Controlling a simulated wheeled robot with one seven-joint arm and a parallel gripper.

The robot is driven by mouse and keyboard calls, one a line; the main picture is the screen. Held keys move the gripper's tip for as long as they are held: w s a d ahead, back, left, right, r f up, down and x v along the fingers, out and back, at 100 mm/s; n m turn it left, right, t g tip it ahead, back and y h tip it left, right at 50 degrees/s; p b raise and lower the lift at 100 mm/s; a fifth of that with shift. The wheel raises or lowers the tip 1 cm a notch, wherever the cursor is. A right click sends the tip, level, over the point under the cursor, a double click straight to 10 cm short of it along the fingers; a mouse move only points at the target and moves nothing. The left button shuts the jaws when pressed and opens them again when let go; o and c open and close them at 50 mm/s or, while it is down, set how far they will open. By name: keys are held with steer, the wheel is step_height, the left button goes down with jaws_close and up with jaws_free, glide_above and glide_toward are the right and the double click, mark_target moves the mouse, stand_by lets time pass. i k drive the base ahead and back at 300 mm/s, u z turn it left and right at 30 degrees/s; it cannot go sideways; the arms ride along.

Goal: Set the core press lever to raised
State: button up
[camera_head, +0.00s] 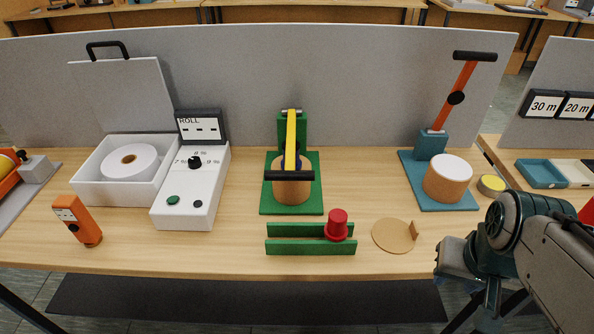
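A green press (269,199) stands mid-bench. Its yellow lever (291,135) comes forward from a green post, and its black crossbar handle (289,175) is low, in front of a brown cardboard core (292,190). A blue press (432,146) stands to the right. Its orange lever (466,80) points up, tilted right, with a black crossbar handle (474,56) on top. A brown core with a white top (449,178) sits on its base. Which one is the core press is not labelled. My gripper (457,259) is at the lower right, by the bench's front edge, apart from both levers; its fingers are not clear.
A green rail holder with a red knobbed piece (338,225) and a flat tan disc (394,236) lie in front of the presses. A white control box (191,188), a white tray with a paper roll (130,166) and an orange device (77,221) are left. A grey partition (380,85) runs behind.

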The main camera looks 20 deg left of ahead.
mark_target(291, 146)
steer(key=z, duration=0.55)
steer(key=i, duration=0.35)
steer(key=u, duration=2.4)
steer(key=k, duration=0.75)
steer(key=z, duration=0.55)
steer(key=i, duration=0.5)
steer(key=z, duration=0.05)
